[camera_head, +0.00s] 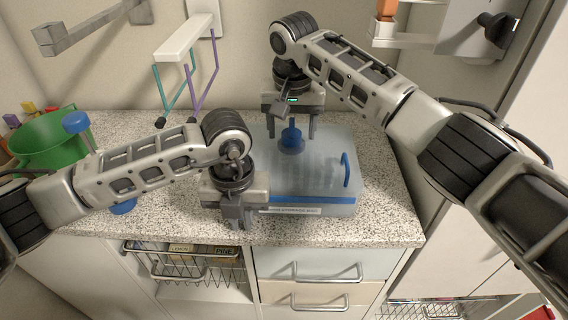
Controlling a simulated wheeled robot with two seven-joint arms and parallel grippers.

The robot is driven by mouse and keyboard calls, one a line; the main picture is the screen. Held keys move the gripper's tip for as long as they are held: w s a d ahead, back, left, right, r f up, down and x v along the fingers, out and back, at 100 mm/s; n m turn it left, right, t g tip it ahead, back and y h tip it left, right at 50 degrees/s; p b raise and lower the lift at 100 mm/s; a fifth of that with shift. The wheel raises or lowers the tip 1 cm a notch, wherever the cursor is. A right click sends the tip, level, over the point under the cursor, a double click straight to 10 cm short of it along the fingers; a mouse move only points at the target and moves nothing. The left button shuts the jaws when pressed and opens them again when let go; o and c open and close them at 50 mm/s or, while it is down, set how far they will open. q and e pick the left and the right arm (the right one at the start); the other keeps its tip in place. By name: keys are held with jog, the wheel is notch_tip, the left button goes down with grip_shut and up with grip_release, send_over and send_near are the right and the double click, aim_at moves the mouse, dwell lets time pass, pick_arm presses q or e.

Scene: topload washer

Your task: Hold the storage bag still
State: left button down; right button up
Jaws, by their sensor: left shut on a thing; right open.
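The storage bag (320,170) is a translucent pale blue, boxy bag lying flat on the speckled counter, with a blue band along its front edge and a label there. A blue handle-like piece (346,170) is on its right side. A blue knob-like piece (292,138) stands near its back. My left gripper (240,222) is at the bag's front left corner, pointing down and shut on the bag's edge; its fingertips partly hide that corner. My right gripper (291,132) is open above the back of the bag, its fingers on either side of the blue knob-like piece and apart from it.
A green bin (50,140) stands at the counter's left end. Blue round-ended items (76,122) show near my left arm. A white wall rack (178,40) with coloured hooks hangs behind. Drawers (320,268) and a wire basket (180,262) are below the counter. Counter right of the bag is clear.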

jog(key=shift+c, duration=0.3)
jog(key=c, duration=1.2)
jog(key=shift+r, duration=0.1)
jog(key=shift+r, duration=1.35)
jog(key=shift+r, duration=1.5)
pick_arm(q)
jog(key=c, duration=1.4)
grip_release()
